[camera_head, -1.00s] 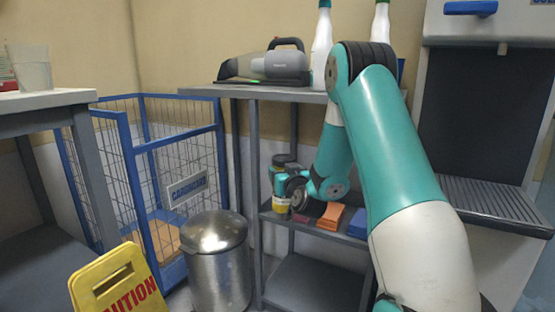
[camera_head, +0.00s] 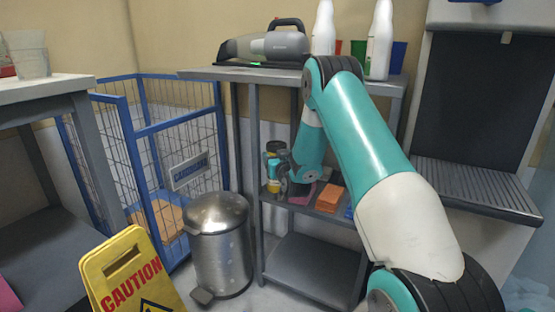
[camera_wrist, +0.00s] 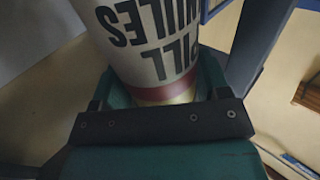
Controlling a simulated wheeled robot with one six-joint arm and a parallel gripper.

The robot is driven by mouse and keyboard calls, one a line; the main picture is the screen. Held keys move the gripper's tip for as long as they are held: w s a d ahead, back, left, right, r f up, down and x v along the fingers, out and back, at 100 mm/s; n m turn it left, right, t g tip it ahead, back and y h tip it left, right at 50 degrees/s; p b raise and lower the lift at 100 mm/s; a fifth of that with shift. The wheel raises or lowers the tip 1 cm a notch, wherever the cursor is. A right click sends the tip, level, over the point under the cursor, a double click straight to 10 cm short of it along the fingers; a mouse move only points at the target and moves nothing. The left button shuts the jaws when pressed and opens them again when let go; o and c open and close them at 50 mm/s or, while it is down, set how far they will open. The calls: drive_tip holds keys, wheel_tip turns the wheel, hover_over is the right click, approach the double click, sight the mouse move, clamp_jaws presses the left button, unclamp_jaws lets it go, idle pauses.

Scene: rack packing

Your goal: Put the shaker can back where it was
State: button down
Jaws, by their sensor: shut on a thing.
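The shaker can (camera_wrist: 145,40) fills the upper middle of the wrist view. It has a white label with dark lettering, a red band and a gold-coloured end. My gripper (camera_wrist: 158,85) is shut around it near that end. In the head view my gripper (camera_head: 274,172) is small and partly hidden by my wrist, at the left end of the shelf unit's middle shelf (camera_head: 340,217). Yellow parts show at the gripper there, but I cannot tell clearly which belong to the can, nor whether it touches the shelf.
Pink and orange stacks (camera_head: 329,198) lie right of my gripper on the middle shelf. The top shelf (camera_head: 245,74) holds a handheld vacuum (camera_head: 265,46) and white bottles (camera_head: 380,40). A steel pedal bin (camera_head: 220,250), yellow caution sign (camera_head: 128,275) and blue mesh cage (camera_head: 180,140) stand left.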

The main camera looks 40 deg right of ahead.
drive_tip(key=shift+c, duration=1.9)
unclamp_jaws()
drive_tip(key=shift+s, duration=0.1)
drive_tip(key=b+v, duration=1.1)
drive_tip(key=s+a+n+g+y, duration=0.25)
drive_tip(key=a+y, duration=0.25)
drive_tip(key=a, duration=0.5)
drive_tip(key=s+a+r+n+g+y, duration=0.1)
drive_tip(key=a+n+g+y, duration=0.2)
drive_tip(key=a, duration=0.6)
drive_tip(key=s+a+n+g+y, duration=0.1)
drive_tip(key=a+n+y, duration=0.2)
drive_tip(key=a+y, duration=0.5)
drive_tip(key=s+a+n+g+h, duration=0.2)
drive_tip(key=s+a+g, duration=0.3)
drive_tip(key=s, duration=0.6)
drive_tip(key=s+a+n+g+h, duration=0.1)
drive_tip(key=s+a+g, duration=0.4)
drive_tip(key=s, duration=0.7)
drive_tip(key=shift+f+n+h, duration=0.35)
drive_tip(key=shift+h, duration=0.05)
